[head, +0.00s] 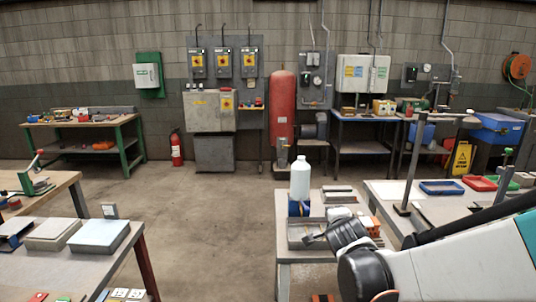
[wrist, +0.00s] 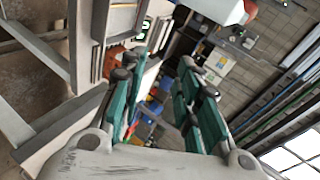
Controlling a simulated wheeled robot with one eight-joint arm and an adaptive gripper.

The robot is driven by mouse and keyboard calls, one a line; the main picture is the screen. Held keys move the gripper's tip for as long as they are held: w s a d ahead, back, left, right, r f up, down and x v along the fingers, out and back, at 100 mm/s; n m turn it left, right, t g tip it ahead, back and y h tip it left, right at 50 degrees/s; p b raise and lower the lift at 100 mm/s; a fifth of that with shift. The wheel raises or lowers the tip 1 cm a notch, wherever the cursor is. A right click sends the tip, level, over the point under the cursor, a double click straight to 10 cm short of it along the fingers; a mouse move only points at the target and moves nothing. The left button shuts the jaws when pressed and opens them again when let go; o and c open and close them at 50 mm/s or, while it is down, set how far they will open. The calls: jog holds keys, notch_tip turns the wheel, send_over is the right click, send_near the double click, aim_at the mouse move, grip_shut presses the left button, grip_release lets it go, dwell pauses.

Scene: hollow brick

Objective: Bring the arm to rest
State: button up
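My arm (head: 455,270) reaches in from the lower right of the head view, white with dark joints. Its dark joints pass in front of the right part of the middle table. My gripper (wrist: 160,78) shows in the wrist view with its green fingers well apart and nothing seen between them. The fingers are not clearly visible in the head view. An orange block (head: 374,226), partly hidden by my arm, is on the middle table.
The middle table (head: 297,255) holds a white bottle (head: 300,178) and a grey tray (head: 296,234). A workbench (head: 72,262) stands at left. The right table (head: 389,191) carries a blue tray (head: 441,187). Floor (head: 205,215) is clear between the left and middle tables.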

jog(key=s+n+g+y, duration=0.2)
jog(key=s+n+g, duration=0.3)
jog(key=s+n, duration=1.2)
jog(key=shift+s+d+n+g, duration=0.2)
jog(key=shift+s+n+g, duration=0.15)
jog(key=shift+s, duration=6.7)
